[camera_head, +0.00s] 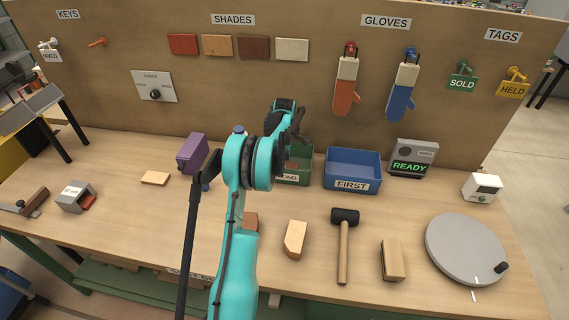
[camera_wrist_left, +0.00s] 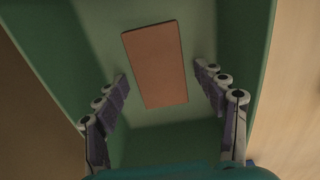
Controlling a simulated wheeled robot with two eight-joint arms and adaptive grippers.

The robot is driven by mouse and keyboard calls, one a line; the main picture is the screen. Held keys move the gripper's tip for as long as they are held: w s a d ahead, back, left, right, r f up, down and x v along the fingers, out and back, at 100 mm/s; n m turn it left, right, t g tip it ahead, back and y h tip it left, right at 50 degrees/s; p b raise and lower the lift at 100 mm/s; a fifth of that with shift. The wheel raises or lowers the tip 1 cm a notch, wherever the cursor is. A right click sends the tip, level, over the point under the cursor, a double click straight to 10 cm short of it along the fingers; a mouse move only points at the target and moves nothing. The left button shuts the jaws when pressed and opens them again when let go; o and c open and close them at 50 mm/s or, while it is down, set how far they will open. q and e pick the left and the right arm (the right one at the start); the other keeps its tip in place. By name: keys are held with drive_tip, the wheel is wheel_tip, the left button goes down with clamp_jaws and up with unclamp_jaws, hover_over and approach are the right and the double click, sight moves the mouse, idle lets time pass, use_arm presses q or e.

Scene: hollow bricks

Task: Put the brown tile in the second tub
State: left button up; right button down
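The green tub (camera_head: 304,177) stands at the back of the bench; its label is partly hidden by my arm and shows "OND". A flat reddish-brown tile (camera_wrist_left: 156,64) lies inside it in the left wrist view, tilted slightly in that picture and apart from the tub's walls. My left gripper (camera_wrist_left: 161,76) is above the tub, pointing down, with its fingers spread wide on either side of the tile and not touching it. In the head view my left gripper (camera_head: 299,135) is a dark shape over the tub. My right gripper is in neither view.
The blue tub (camera_head: 352,184) labelled FIRST stands just right of the green one. A purple box (camera_head: 192,153) is to the left. A reddish block (camera_head: 251,221), a wooden block (camera_head: 295,239), a mallet (camera_head: 343,250) and a round grey turntable (camera_head: 465,248) are in front.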

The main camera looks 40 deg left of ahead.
use_arm(q)
drive_tip(key=shift+r, duration=0.1)
wheel_tip(320, 180, up, 12)
drive_tip(key=p, duration=0.3)
drive_tip(key=s+d+r+m+t, duration=0.1)
drive_tip(key=s+d+r+m, duration=0.4)
drive_tip(key=d, duration=0.4)
drive_tip(key=s+d+r+m+t, duration=0.2)
drive_tip(key=d+r+m, duration=0.35)
drive_tip(key=d, duration=0.35)
drive_tip(key=s+d+f+m+t, duration=0.2)
drive_tip(key=s+d+m, duration=0.4)
drive_tip(key=s+d, duration=0.2)
drive_tip(key=s+d+f+m+t, duration=0.2)
drive_tip(key=s+d+m, duration=0.5)
drive_tip(key=s, duration=0.4)
drive_tip(key=shift+d+f, duration=0.35)
drive_tip(key=shift+f+b, duration=0.65)
drive_tip(key=shift+f, duration=0.25)
